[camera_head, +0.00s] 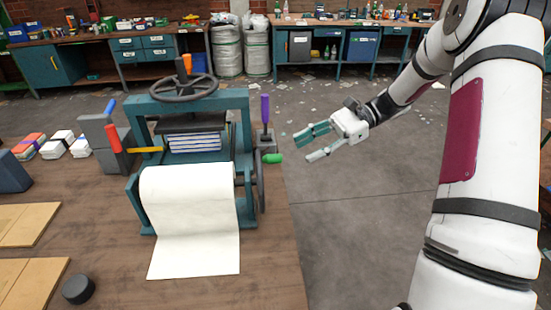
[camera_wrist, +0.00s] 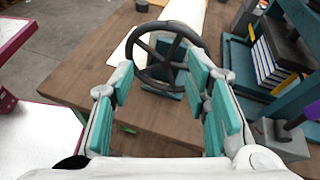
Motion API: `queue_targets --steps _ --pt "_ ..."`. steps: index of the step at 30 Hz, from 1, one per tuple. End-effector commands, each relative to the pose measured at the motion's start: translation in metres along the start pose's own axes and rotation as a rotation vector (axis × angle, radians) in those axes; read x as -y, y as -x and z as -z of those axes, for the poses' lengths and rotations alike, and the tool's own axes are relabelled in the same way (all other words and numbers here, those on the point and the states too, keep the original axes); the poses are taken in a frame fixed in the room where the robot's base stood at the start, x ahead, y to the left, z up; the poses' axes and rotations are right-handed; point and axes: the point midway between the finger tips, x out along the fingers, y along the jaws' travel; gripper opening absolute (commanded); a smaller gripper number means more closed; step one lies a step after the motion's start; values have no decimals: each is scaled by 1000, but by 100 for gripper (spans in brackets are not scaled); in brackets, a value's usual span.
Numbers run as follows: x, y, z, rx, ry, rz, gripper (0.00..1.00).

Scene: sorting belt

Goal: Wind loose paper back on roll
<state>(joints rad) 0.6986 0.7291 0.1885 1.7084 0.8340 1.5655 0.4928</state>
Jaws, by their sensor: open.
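A white paper roll (camera_head: 185,180) lies across a teal stand at the front of the bench. Its loose sheet (camera_head: 195,255) hangs off the front and lies spread on the wooden top; the roll shows at the top of the wrist view (camera_wrist: 185,12). A dark spoked side wheel (camera_head: 261,180) with a green handle (camera_head: 273,158) stands at the roll's right end. In the wrist view the wheel (camera_wrist: 165,27) appears beyond and between my fingers. My gripper (camera_head: 303,149) is open and empty, right of the green handle and apart from it.
A teal press frame (camera_head: 243,100) with a top handwheel (camera_head: 184,88) stands behind the roll. A purple-handled tool (camera_head: 265,110) stands upright on a grey block near the side wheel. A black puck (camera_head: 78,289) and wooden boards lie left.

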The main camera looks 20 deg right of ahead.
Motion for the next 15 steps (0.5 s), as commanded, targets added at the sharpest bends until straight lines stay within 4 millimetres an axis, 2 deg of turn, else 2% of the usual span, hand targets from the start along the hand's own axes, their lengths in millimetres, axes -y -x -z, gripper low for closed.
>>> queue_targets --steps 1,6,10,15 --pt "8 5 28 63 -47 42 43" --pt "24 22 79 233 -147 153 43" --pt "28 31 101 311 -187 204 43" --pt "30 32 107 344 -202 224 43"
